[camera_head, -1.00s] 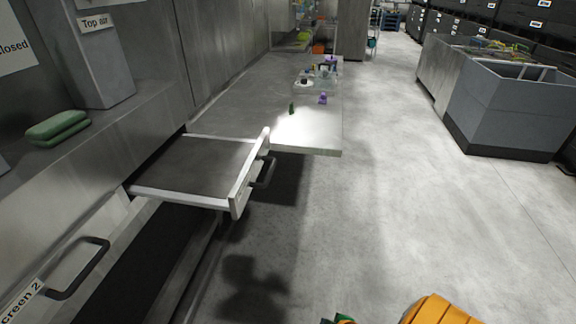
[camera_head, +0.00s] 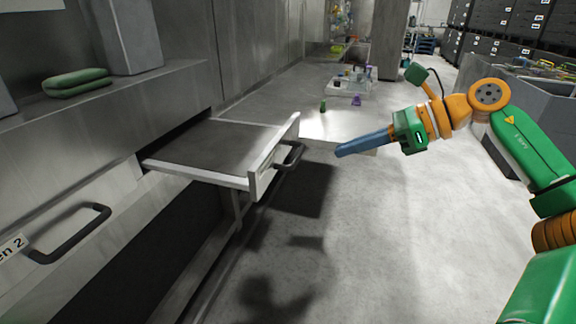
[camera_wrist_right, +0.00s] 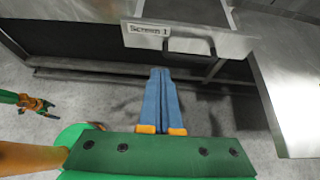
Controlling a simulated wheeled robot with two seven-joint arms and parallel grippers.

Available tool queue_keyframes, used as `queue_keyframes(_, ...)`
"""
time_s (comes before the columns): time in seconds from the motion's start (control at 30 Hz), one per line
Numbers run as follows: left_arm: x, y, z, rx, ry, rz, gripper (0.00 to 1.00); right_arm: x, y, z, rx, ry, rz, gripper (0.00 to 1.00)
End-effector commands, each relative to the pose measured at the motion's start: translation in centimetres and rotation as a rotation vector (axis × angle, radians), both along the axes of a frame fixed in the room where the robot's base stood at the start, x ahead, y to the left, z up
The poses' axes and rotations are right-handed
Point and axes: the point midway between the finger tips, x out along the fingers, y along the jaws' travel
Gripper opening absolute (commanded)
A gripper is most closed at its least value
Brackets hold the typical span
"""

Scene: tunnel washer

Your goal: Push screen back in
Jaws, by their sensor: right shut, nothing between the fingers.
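The screen (camera_head: 215,150) is a drawer-like tray with a white frame, pulled out from the machine's side. Its front panel (camera_head: 272,162) has a dark handle (camera_head: 288,156). In the right wrist view the panel (camera_wrist_right: 236,46) carries a "Screen 1" label (camera_wrist_right: 148,29) and the handle (camera_wrist_right: 190,48). My right gripper (camera_head: 340,151) is shut and empty, with long blue fingers pointing left, to the right of the handle and apart from it. The fingertips also show in the right wrist view (camera_wrist_right: 160,70), just below the panel.
A second drawer with a handle (camera_head: 70,235), its label partly cut off, is at the lower left. A grey worktop (camera_head: 290,100) with small items stands beyond the screen. A green folded cloth (camera_head: 76,82) lies on the ledge. Open floor is to the right.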

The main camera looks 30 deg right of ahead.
Motion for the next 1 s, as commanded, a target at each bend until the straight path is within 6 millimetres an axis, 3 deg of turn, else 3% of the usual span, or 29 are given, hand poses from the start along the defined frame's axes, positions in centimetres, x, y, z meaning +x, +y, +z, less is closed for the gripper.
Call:
queue_keyframes(0.17,0.0,0.0,2.9,0.0,-0.001,0.0,1.0,2.3,2.1,-0.9,0.008,0.008,0.004,0.0)
queue_keyframes(0.4,0.1,0.0,8.5,-0.001,-0.002,0.0,1.0,5.2,4.5,-2.4,0.021,-0.002,0.0,0.0)
queue_keyframes(0.53,0.1,-0.1,10.5,-0.001,-0.002,0.0,1.0,7.1,6.1,-3.2,0.019,-0.004,0.0,0.0)
queue_keyframes(0.73,0.1,-0.1,11.6,-0.001,-0.002,0.0,1.0,8.7,7.4,-4.0,0.014,0.0,-0.003,0.0)
queue_keyframes(1.0,0.1,-0.1,11.5,-0.002,-0.003,0.0,1.0,9.0,7.6,-4.4,0.011,0.002,-0.003,0.0)
